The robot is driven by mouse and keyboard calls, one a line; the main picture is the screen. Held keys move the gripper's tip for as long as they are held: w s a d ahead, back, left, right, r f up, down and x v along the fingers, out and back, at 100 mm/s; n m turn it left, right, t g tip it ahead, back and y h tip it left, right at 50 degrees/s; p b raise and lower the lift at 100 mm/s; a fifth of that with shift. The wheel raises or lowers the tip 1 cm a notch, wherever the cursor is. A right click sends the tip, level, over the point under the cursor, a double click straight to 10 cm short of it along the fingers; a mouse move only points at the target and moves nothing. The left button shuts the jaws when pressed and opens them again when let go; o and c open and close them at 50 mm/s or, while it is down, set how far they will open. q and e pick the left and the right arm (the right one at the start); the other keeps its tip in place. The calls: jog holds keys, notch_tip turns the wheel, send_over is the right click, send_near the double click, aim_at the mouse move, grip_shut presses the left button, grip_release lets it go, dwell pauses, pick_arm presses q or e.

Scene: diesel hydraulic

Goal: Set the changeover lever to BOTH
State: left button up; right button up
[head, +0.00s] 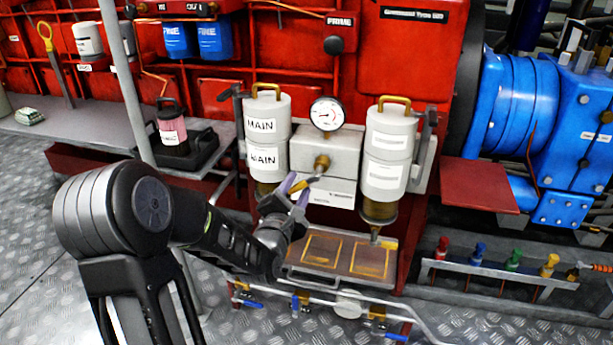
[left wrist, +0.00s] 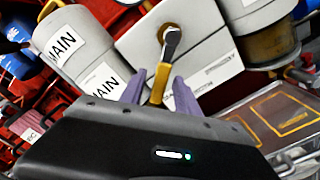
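The changeover lever (head: 303,184) is a short metal arm with a yellow grip, on a brass pivot at the front of the white block (head: 340,150) between the two filter canisters. It points down and to the left in the head view. My left gripper (head: 296,191) is at the lever with its purple fingers apart. In the left wrist view the lever's yellow grip (left wrist: 160,84) lies between the two fingers, with gaps on both sides. The label plate below the pivot is too small to read. My right gripper is not in view.
The left canister (head: 266,133), marked MAIN, and the right canister (head: 388,155) flank the block. A pressure gauge (head: 327,114) sits above it. A drip tray (head: 340,258) with yellow outlines lies below, with small valves (head: 300,303) under it.

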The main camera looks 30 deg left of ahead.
pick_arm(q)
jog(key=shift+w, duration=0.15)
grip_shut()
dwell(0.4)
dwell(1.0)
